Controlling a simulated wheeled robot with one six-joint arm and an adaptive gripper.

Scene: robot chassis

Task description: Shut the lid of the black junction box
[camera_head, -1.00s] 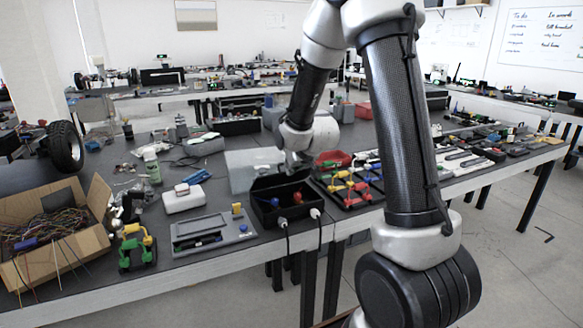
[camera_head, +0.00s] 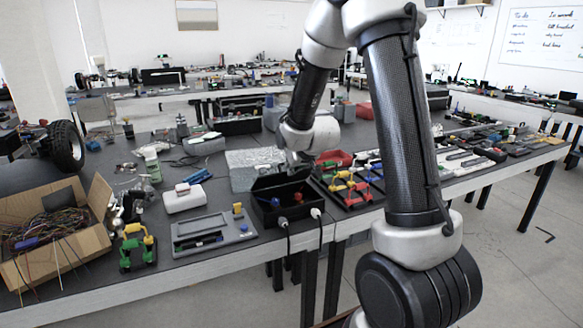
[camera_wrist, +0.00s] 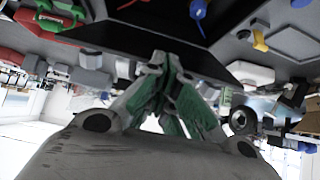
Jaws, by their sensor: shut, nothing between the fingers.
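The black junction box (camera_head: 284,218) stands near the front edge of the table, open at the top. Red and blue parts show inside, and two white plugs with cables are at its front. Its lid (camera_head: 268,184) appears raised along the back side. My gripper (camera_head: 297,166) is just behind and above the box's back edge; the arm partly hides it. In the wrist view, my gripper (camera_wrist: 172,70) is shut with nothing held, its green-padded fingers beside a dark panel of the box (camera_wrist: 130,42). Whether the fingers touch the lid I cannot tell.
A silvery grey box (camera_head: 243,172) stands close behind the junction box. A grey case (camera_head: 212,231) lies to its left and a black tray of coloured parts (camera_head: 350,188) to its right. A cardboard box of wires (camera_head: 50,235) is far left.

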